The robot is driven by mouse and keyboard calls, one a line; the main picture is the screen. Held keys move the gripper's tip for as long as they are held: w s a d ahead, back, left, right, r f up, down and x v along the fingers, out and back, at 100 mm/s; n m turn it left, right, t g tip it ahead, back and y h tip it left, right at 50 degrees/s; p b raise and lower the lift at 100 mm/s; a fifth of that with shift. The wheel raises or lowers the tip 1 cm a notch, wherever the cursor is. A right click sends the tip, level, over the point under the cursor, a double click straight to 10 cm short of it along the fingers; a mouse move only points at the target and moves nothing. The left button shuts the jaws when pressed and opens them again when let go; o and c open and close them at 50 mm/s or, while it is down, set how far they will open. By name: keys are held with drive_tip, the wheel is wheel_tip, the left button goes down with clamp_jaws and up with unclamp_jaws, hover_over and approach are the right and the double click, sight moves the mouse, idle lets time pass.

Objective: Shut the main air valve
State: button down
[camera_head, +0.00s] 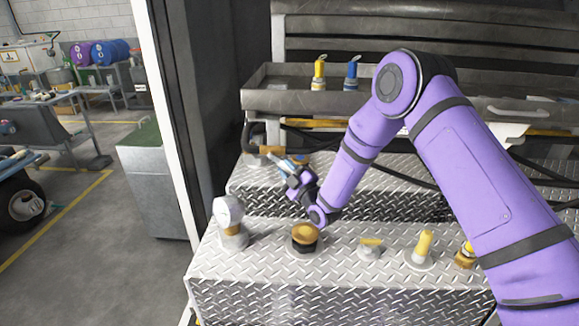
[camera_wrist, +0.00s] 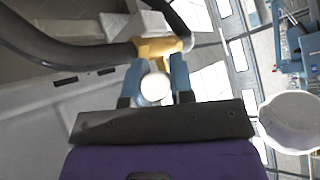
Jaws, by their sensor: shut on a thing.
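A brass valve body (camera_wrist: 160,46) with a dark hose joined to it sits just beyond my fingertips in the wrist view. I take it to be the main air valve. In the head view its brass fitting (camera_head: 271,150) shows at the left end of the rear diamond-plate step. My gripper (camera_wrist: 157,68) has its two blue fingers closed on a pale, round-ended part (camera_wrist: 155,88) at the valve, which looks like its handle. In the head view my gripper (camera_head: 291,164) is at the valve and partly covers it. The handle's exact angle cannot be told.
A white post (camera_head: 178,120) rises at left.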

drive_tip(key=shift+a+f+m+t, duration=0.15)
drive_tip(key=shift+f+m+t, duration=0.15)
drive_tip(key=shift+m+t, duration=0.25)
drive_tip(key=shift+m, duration=0.25)
drive_tip(key=c, duration=1)
unclamp_jaws()
drive_tip(key=shift+a, duration=0.1)
drive_tip(key=v, duration=1.1)
